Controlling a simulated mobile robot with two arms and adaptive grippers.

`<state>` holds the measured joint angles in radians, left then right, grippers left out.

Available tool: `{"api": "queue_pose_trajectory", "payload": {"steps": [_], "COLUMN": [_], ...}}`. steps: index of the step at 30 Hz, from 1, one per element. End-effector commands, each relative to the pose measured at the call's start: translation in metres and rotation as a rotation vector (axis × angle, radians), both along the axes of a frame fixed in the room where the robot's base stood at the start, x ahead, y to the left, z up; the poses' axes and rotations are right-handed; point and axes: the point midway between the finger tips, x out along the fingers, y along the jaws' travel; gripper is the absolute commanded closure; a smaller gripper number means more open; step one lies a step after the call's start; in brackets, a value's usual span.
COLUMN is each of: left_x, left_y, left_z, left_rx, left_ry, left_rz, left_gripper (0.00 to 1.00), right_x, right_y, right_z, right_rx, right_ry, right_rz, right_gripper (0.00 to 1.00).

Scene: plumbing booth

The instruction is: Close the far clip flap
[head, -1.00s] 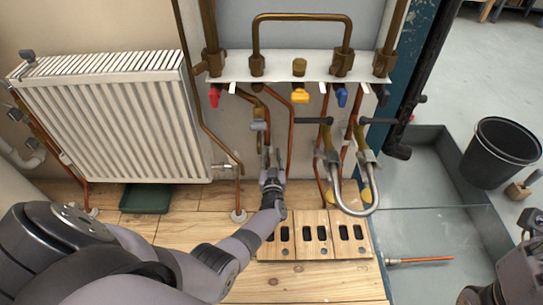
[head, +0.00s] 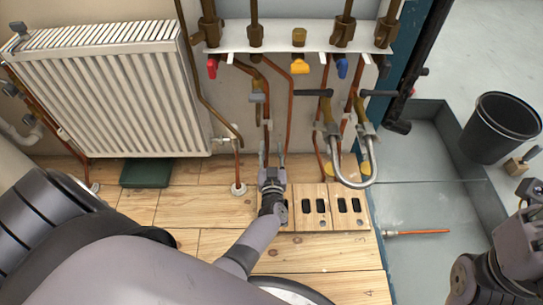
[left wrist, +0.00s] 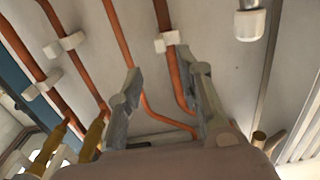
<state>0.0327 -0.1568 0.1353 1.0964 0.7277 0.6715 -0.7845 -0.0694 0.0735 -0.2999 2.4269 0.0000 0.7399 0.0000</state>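White pipe clips hold the copper pipes on the wall; in the left wrist view one clip (left wrist: 167,42) is at top centre, others (left wrist: 63,43) (left wrist: 42,85) are at left, and one (left wrist: 250,20) is at top right. Which is the far clip, and how its flap stands, I cannot tell. My left gripper (head: 273,160) is open and empty, low in front of the copper pipes below the manifold. Its fingers also show in the left wrist view (left wrist: 165,85), with a copper pipe seen between them. My right arm shows at the right edge; its fingers are not seen.
A white radiator (head: 115,90) is at left. The manifold (head: 300,39) with coloured valve handles is above. Bent metal tools (head: 365,180) stand to the right of my left gripper. Slotted wooden blocks (head: 320,222) lie on the floor. A black bucket (head: 500,128) is at right.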

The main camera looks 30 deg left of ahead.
Motion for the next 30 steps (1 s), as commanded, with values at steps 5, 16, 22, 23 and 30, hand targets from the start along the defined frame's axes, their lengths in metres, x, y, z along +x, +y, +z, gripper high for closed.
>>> {"api": "queue_pose_trajectory", "payload": {"steps": [5, 16, 22, 23, 30], "left_x": [-0.017, -0.02, -0.02, -0.02, -0.014], "left_y": [-0.011, -0.013, -0.013, -0.013, -0.013], "left_z": [0.0, 0.0, 0.0, 0.001, 0.073], "left_rx": [0.0, 0.001, 0.001, 0.0, 0.053], "left_ry": [0.0, -0.001, -0.001, -0.002, -0.164], "left_rz": [0.0, 0.0, 0.0, 0.0, -0.045], "left_gripper": [0.67, 0.67, 0.67, 0.67, 0.67], "right_x": [0.0, 0.0, 0.0, 0.0, 0.001], "right_y": [0.0, 0.0, 0.0, 0.0, 0.0], "right_z": [0.0, 0.0, 0.0, 0.0, -0.001], "right_rx": [0.0, 0.0, 0.0, 0.0, 0.001], "right_ry": [0.001, 0.001, 0.001, 0.001, 0.019], "right_rz": [0.0, 0.0, 0.0, 0.0, 0.001], "right_gripper": [0.67, 0.67, 0.67, 0.67, 0.67]}}
